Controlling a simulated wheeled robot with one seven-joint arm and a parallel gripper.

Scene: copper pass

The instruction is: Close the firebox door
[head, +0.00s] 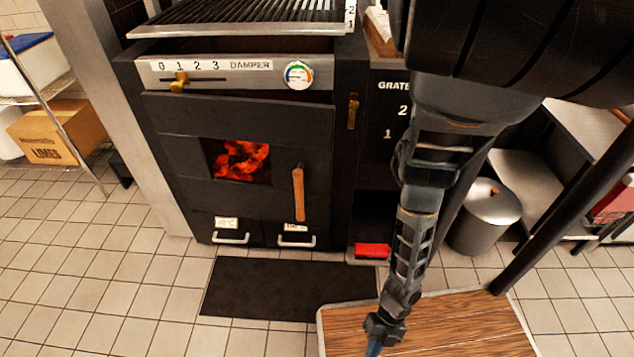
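The firebox door (175,155) is a dark panel on the front of the black oven, with a window (240,161) showing glowing embers. Its upright wooden handle (298,192) is on the right side. The door looks roughly in line with the oven front; I cannot tell whether a small gap remains at its edge. My gripper (375,346) points down at the bottom of the view, right of and nearer than the door, apart from the handle. Its fingertips are small and partly cut off, so its opening cannot be judged.
Above the door are a damper slider (178,82), a round gauge (298,75) and a grill grate (245,12). Two low drawers with pale handles sit below. A black mat (262,288) lies in front. A wooden-topped surface (450,327) and a bin (484,217) stand right.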

